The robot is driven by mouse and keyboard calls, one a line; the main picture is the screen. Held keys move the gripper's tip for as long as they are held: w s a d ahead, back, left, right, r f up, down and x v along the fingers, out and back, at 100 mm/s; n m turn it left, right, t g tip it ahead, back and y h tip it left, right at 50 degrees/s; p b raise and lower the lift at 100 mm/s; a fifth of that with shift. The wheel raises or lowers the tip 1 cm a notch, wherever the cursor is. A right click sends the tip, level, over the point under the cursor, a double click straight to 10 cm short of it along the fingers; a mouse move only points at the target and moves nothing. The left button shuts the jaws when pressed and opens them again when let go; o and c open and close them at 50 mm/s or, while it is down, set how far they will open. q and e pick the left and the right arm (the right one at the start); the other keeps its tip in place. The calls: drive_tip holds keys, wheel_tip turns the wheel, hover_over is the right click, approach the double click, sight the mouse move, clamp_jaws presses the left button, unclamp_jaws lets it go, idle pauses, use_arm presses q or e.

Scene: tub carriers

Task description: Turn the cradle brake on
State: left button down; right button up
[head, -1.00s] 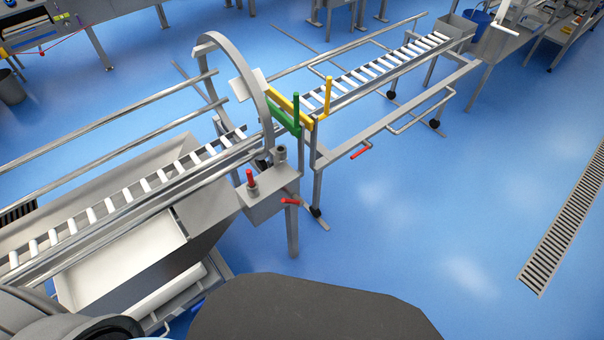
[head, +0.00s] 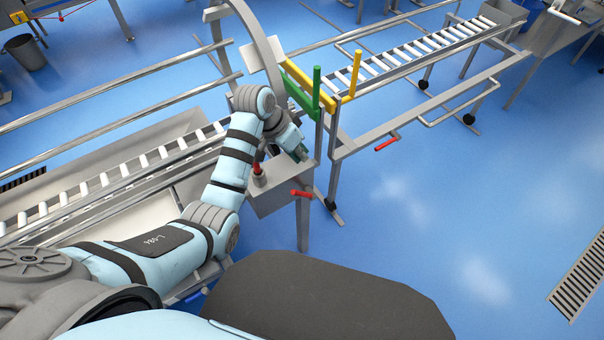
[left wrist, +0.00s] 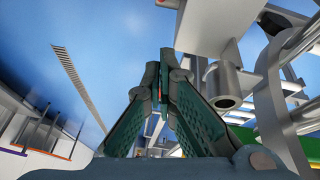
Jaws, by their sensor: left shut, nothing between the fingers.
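A grey control box (head: 285,196) stands at the end of the roller track under a steel hoop (head: 258,35). On top is an upright red-tipped lever (head: 258,172), and a red handle (head: 302,193) sticks out of its side. I cannot tell which of these is the cradle brake. My left gripper (head: 302,154) is over the box's far end, shut and empty, behind the red-tipped lever. In the left wrist view its green fingers (left wrist: 164,62) meet at the tips, with a hollow grey cylinder (left wrist: 225,86) just right of them, apparently not touching.
Green (head: 316,88) and yellow (head: 354,75) upright levers stand just beyond the box. A second roller cart (head: 430,45) with another red handle (head: 387,144) lies farther right. My left arm covers part of the near track.

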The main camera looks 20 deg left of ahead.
use_arm(q)
drive_tip(key=f+b, duration=0.1)
drive_tip(key=f, duration=0.2)
drive_tip(key=d+f+b, duration=0.1)
drive_tip(key=f, duration=0.2)
drive_tip(key=f+b, duration=0.1)
drive_tip(key=f, duration=0.3)
drive_tip(key=shift+s+d+f+b, duration=0.1)
drive_tip(key=shift+d+b, duration=0.25)
drive_tip(key=shift+b, duration=0.05)
drive_tip(key=shift+s+a+f, duration=0.2)
drive_tip(key=shift+s, duration=0.25)
